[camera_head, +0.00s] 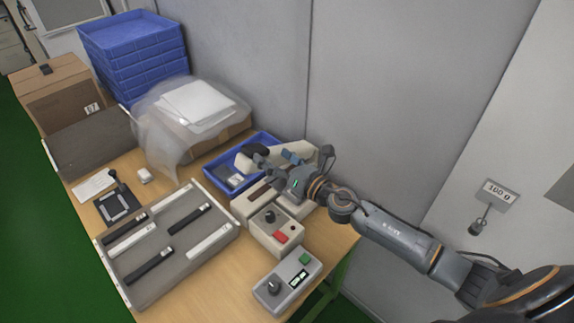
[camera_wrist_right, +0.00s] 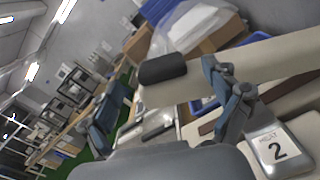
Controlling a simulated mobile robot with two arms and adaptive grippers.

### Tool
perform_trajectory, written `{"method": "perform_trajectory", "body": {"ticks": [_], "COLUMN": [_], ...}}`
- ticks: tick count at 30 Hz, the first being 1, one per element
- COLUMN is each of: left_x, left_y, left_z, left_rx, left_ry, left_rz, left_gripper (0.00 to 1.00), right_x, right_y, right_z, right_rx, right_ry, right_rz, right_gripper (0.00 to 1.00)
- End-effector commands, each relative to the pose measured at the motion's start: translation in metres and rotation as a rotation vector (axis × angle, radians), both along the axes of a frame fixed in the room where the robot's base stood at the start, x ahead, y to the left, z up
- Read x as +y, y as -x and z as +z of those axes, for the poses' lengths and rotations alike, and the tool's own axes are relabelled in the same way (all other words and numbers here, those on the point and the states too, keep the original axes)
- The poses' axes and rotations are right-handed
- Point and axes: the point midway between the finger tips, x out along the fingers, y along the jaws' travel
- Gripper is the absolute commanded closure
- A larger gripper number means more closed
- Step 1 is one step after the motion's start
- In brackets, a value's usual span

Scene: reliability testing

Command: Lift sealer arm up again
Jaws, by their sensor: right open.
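The sealer (camera_head: 245,208) stands at the right of the table, with a cream base and a brown strip along its top. Its cream arm (camera_wrist_right: 240,70) with a black handle (camera_wrist_right: 162,69) extends above the base; a gap shows between them. The handle also shows in the head view (camera_head: 255,150). My right gripper (camera_head: 272,160) is open beside the sealer arm, near the handle. In the right wrist view its fingers stand apart, one in front of the cream arm. Whether either finger touches it cannot be told. My left gripper is not in view.
A blue tray (camera_head: 213,173) lies behind the sealer. A box with a red button (camera_head: 260,236) and a grey control box (camera_head: 270,298) stand in front. A grey rack (camera_head: 168,270) holds several strips at left. Blue crates (camera_head: 140,37) and a bag-covered carton stand at the back.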

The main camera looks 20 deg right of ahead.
Motion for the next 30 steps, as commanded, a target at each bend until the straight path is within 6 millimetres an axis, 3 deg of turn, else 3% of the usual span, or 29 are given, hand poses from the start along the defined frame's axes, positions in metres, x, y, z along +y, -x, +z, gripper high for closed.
{"method": "perform_trajectory", "body": {"ticks": [6,12,30], "left_x": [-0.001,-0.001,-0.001], "left_y": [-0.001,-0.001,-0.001], "left_z": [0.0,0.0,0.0], "left_rx": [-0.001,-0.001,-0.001], "left_ry": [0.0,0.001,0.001], "left_rz": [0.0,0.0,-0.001], "left_gripper": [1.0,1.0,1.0], "right_x": [-0.014,-0.02,-0.022], "right_y": [0.034,0.049,0.053], "right_z": [-0.001,0.0,0.001], "right_rx": [0.002,0.0,-0.001], "right_ry": [-0.004,-0.003,-0.002], "right_rz": [-0.001,0.0,-0.002], "right_gripper": [0.11,0.11,0.11]}}
